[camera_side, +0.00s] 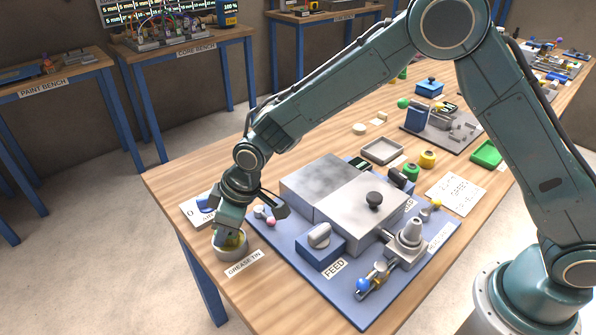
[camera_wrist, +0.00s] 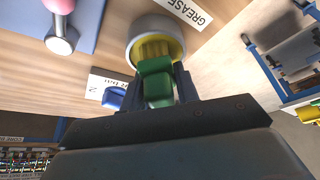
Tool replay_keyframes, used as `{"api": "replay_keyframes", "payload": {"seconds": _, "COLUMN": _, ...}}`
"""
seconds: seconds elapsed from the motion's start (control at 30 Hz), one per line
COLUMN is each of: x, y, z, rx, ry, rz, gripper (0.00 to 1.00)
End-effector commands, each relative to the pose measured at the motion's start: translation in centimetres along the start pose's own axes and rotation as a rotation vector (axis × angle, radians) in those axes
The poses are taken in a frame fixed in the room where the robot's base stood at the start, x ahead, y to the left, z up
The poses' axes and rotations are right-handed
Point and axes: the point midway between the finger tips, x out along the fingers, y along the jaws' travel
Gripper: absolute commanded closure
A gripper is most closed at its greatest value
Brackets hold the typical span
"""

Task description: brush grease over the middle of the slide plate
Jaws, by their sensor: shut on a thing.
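My gripper (camera_side: 233,228) is at the table's left front corner, shut on the green handle of a brush. In the wrist view my gripper (camera_wrist: 157,90) holds the brush (camera_wrist: 155,67) with its yellow bristles down inside the round grey grease tin (camera_wrist: 147,28). The tin also shows in the side view (camera_side: 230,254), under my gripper. How much grease is on the bristles cannot be told. A mottled grey flat-topped plate (camera_side: 318,180), apparently the slide plate, lies on the blue base board to the right, apart from the brush. A grey block beside it partly covers it.
The grey block with a black knob (camera_side: 374,200) and the blue FEED block (camera_side: 319,246) stand on the blue base board (camera_side: 290,247). A pink-and-white knobbed part (camera_side: 264,214) is close right of my gripper. A blue item on a white card (camera_side: 203,204) lies behind the tin.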

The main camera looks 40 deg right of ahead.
Motion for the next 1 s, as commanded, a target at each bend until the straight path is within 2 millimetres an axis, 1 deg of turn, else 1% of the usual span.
{"api": "replay_keyframes", "payload": {"seconds": 0.1, "x": 0.2, "y": 0.0, "z": 0.2, "rx": 0.001, "ry": -0.005, "rz": -0.001, "gripper": 0.87}}
{"api": "replay_keyframes", "payload": {"seconds": 0.27, "x": 0.0, "y": 0.0, "z": 0.1, "rx": 0.001, "ry": -0.005, "rz": -0.001, "gripper": 0.87}}
{"api": "replay_keyframes", "payload": {"seconds": 1.0, "x": -3.9, "y": 0.0, "z": -1.6, "rx": 0.000, "ry": 0.001, "rz": 0.000, "gripper": 0.87}}
